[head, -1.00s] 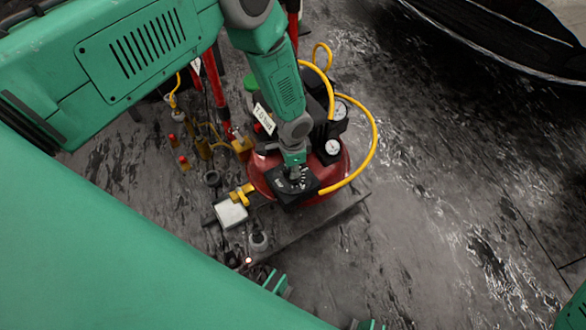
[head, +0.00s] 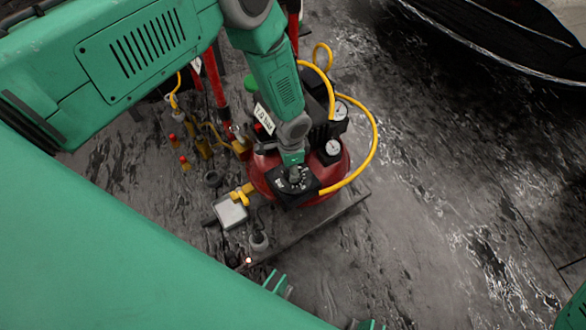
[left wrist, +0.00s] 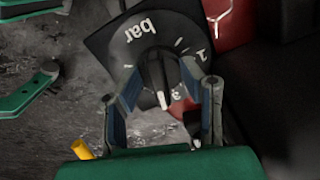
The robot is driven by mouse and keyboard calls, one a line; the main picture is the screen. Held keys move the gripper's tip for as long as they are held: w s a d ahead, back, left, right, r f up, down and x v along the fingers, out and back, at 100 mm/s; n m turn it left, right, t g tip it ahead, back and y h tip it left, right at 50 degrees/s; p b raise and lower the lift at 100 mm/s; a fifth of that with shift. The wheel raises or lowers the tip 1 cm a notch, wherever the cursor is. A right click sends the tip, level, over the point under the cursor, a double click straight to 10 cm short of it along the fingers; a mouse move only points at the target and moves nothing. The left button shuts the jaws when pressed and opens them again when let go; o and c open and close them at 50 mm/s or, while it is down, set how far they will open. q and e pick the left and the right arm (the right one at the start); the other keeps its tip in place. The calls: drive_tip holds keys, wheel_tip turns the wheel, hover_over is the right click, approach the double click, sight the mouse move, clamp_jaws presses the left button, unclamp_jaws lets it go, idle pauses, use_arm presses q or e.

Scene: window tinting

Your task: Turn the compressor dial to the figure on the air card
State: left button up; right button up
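The compressor dial (head: 293,184) is a black square plate with a round knob on the front of the red compressor (head: 335,180). In the left wrist view the plate (left wrist: 112,45) reads "bar", upside down, and the knob (left wrist: 158,75) has a white pointer line directed toward the picture's lower edge. My left gripper (left wrist: 160,80) is open, with its two fingers on either side of the knob; I cannot tell whether they touch it. A white card (head: 264,118), tilted, shows beside my left forearm; its figure is too small to read surely.
Two round gauges (head: 332,147) and a yellow hose (head: 374,140) stand close to the dial on the right. Red and yellow fittings (head: 184,162) and a grey-white box (head: 231,214) lie left. Open floor (head: 430,220) spreads to the right.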

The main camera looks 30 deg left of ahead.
use_arm(q)
drive_tip(key=shift+w+d, duration=0.1)
drive_tip(key=shift+r, duration=0.2)
wheel_tip(320, 180, up, 12)
drive_tip(key=shift+f, duration=0.25)
drive_tip(key=shift+c, duration=0.2)
wheel_tip(320, 180, down, 12)
drive_tip(key=shift+b, duration=1)
